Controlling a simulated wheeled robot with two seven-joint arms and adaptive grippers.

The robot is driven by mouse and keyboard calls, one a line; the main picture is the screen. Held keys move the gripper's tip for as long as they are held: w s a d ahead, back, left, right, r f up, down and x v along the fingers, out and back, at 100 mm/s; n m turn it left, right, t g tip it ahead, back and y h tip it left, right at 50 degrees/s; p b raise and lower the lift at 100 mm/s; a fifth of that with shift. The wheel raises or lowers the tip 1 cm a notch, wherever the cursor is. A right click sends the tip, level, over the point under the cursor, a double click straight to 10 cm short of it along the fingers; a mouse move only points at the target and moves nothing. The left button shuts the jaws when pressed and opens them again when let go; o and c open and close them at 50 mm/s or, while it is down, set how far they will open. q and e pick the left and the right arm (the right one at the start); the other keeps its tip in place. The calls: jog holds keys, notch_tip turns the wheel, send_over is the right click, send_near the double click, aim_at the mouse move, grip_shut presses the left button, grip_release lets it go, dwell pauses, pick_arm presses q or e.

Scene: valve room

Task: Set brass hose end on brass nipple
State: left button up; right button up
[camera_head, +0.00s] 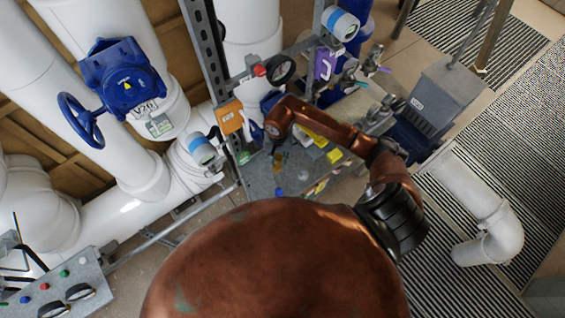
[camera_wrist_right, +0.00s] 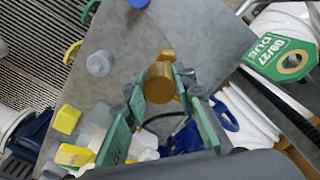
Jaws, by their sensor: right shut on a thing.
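The brass hose end (camera_wrist_right: 160,84) is a short gold cylinder between the green-sided fingers of my right gripper (camera_wrist_right: 162,94) in the wrist view. In the head view my right gripper (camera_head: 278,158) is small, over the grey bench top, under the bend of my brown arm. I cannot make out a separate brass nipple in either view; the arm or the hose end may hide it. My left gripper is not in view.
The grey bench top (camera_head: 262,180) carries a blue cap (camera_head: 279,192) and yellow blocks (camera_head: 334,155). A grey round knob (camera_wrist_right: 98,63) stands on it in the wrist view. An orange box (camera_head: 229,116), a metal post and white pipes stand close at the left.

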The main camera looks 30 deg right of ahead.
jog(key=shift+w+a+f, duration=0.1)
jog(key=shift+w+f, duration=0.2)
jog(key=shift+w, duration=0.55)
jog(key=shift+s+f+b, duration=0.1)
jog(key=shift+f+b, duration=1.1)
jog(key=shift+b, duration=0.25)
jog(key=shift+b, duration=0.35)
jog(key=shift+f, duration=0.1)
jog(key=shift+f+b, duration=0.3)
jog(key=shift+b, duration=0.35)
jog(key=shift+b, duration=0.4)
jog(key=shift+f, duration=0.1)
jog(key=shift+f+b, duration=0.25)
jog(key=shift+b, duration=0.35)
